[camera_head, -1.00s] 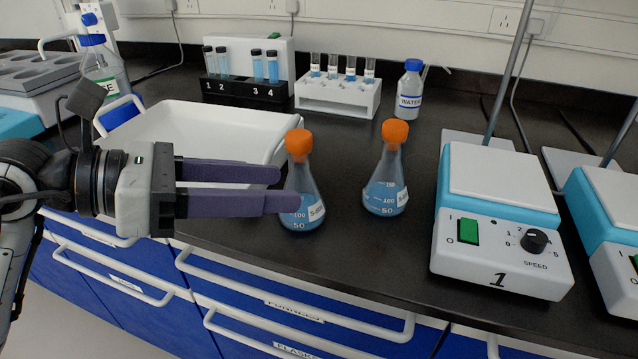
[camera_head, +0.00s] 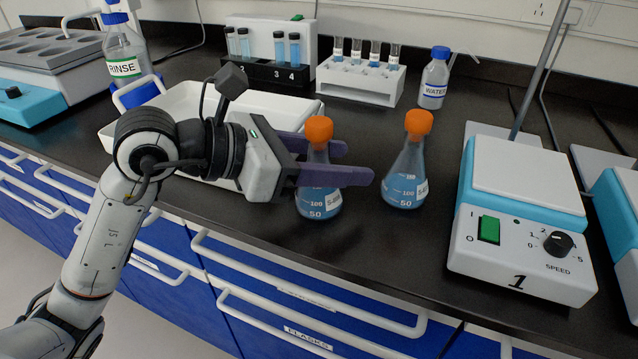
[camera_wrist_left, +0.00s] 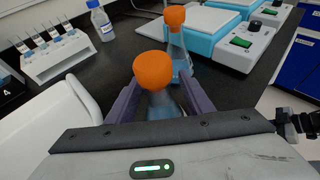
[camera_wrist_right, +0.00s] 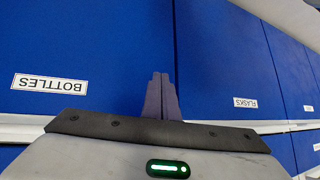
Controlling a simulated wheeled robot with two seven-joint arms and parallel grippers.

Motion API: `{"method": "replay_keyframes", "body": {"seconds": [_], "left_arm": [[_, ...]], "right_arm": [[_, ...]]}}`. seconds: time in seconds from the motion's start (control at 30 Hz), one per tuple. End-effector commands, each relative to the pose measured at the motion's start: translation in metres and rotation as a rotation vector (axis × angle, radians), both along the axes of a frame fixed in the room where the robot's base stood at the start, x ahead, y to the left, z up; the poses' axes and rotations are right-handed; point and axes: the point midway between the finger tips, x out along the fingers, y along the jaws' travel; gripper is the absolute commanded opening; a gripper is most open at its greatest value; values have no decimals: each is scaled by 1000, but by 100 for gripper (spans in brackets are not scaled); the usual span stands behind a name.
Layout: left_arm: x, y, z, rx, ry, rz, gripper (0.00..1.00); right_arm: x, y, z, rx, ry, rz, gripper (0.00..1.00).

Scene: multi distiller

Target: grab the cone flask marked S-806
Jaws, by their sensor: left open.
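Two cone flasks with orange caps and blue liquid stand upright on the black bench. The left flask (camera_head: 318,204) is between the open fingers of my left gripper (camera_head: 355,163), which partly hide it. In the left wrist view its orange cap (camera_wrist_left: 154,73) lies between the two purple fingers (camera_wrist_left: 155,95). The right flask (camera_head: 405,177) stands just beyond the fingertips; it also shows in the left wrist view (camera_wrist_left: 180,55). Both labels are too small to read. My right gripper (camera_wrist_right: 160,77) shows only in its wrist view, fingers together and empty, facing blue drawers.
A white tray (camera_head: 118,137) lies behind my left arm. Test tube racks, one black (camera_head: 262,72) and one white (camera_head: 360,83), stand at the back with a WATER bottle (camera_head: 434,80). A stirrer marked 1 (camera_head: 520,262) stands right of the flasks. A RINSE bottle (camera_head: 122,50) is back left.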

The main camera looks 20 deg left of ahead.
Motion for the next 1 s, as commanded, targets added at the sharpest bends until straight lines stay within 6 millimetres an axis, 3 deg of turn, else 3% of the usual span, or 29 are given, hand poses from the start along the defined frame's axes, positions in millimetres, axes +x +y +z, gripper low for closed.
{"method": "replay_keyframes", "body": {"seconds": [0.27,0.5,0.77,1.0], "left_arm": [[2,-2,-1,1,-1,0,46],[2,-2,-1,0,0,0,5],[2,-2,2,0,-3,-1,4],[2,-2,43,3,-8,-1,4]], "right_arm": [[1,0,0,0,-1,1,0],[0,0,1,0,-2,0,0],[0,0,4,2,-4,0,0],[-2,-1,11,-6,4,4,0]]}}
